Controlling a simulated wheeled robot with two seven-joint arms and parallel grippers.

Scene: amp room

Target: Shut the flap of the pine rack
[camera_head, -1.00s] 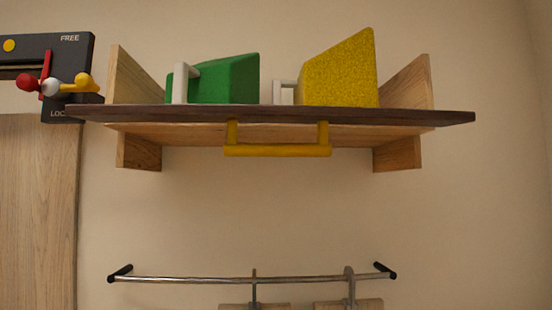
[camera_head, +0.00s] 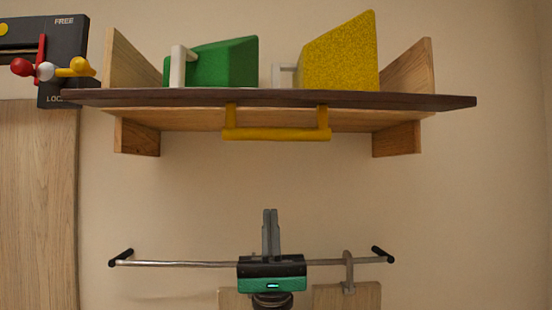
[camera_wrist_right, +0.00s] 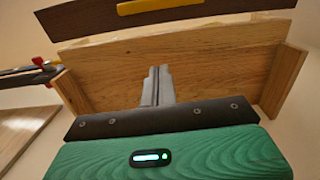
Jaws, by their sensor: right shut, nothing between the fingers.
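The pine rack (camera_head: 137,135) is fixed on the wall, with pale wooden side panels. Its flap (camera_head: 200,98) has a dark front edge and stands out roughly level towards me, below the things on the rack. A yellow bar handle (camera_head: 276,134) hangs under the flap. My right gripper (camera_head: 271,212) is below the handle, apart from it, pointing up, with its fingers together and empty. In the right wrist view, the fingers (camera_wrist_right: 158,70) point at the rack's wood (camera_wrist_right: 200,60), and the yellow handle (camera_wrist_right: 150,5) is at the top. My left gripper is not in view.
A green block (camera_head: 225,62) and a yellow block (camera_head: 342,55), each with a white handle, stand on the rack. A metal rail (camera_head: 190,264) with hanging boards (camera_head: 350,296) runs below. A dark lock panel (camera_head: 62,40) with red and yellow knobs is at left.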

